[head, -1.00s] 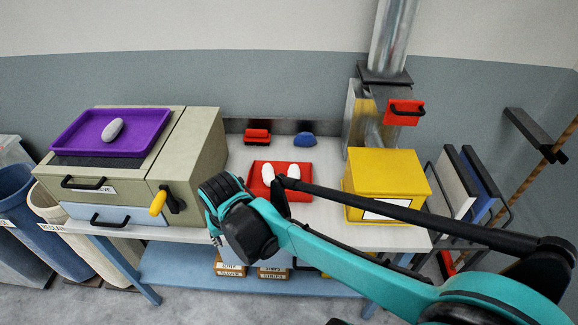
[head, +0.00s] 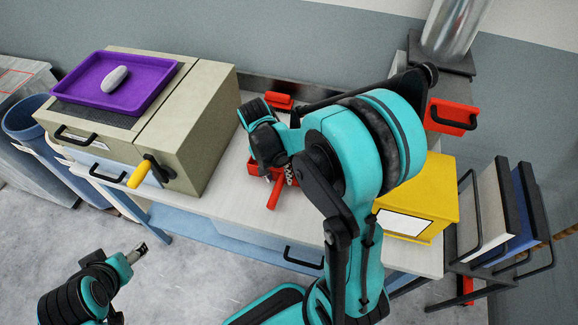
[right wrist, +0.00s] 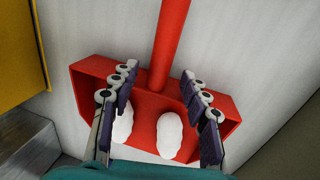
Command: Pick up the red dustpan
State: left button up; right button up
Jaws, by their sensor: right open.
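The red dustpan (head: 258,171) lies on the pale bench, partly hidden by my right arm; its handle (head: 276,193) points toward the front. In the right wrist view the pan (right wrist: 150,106) holds two white tufts (right wrist: 170,134), and its red handle (right wrist: 171,40) runs up the picture. My right gripper (right wrist: 160,73) is open over the pan, with one finger on each side of the handle's base; I cannot tell if either touches it. In the head view this gripper (head: 286,175) is mostly hidden. My left gripper (head: 138,252) hangs over the floor at lower left, its jaws unclear.
Left of the dustpan stands a beige machine (head: 190,120) with a yellow-handled crank (head: 142,174) and a purple tray (head: 150,92) on top. A yellow box (head: 430,190) stands to the right. A red flap with a black handle (head: 452,117) is behind it.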

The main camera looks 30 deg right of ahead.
jog(key=f, duration=0.3)
jog(key=shift+s+d+b, duration=0.2)
jog(key=shift+s+b, duration=0.1)
jog(key=shift+b, duration=0.1)
jog(key=shift+r, duration=0.1)
grip_shut()
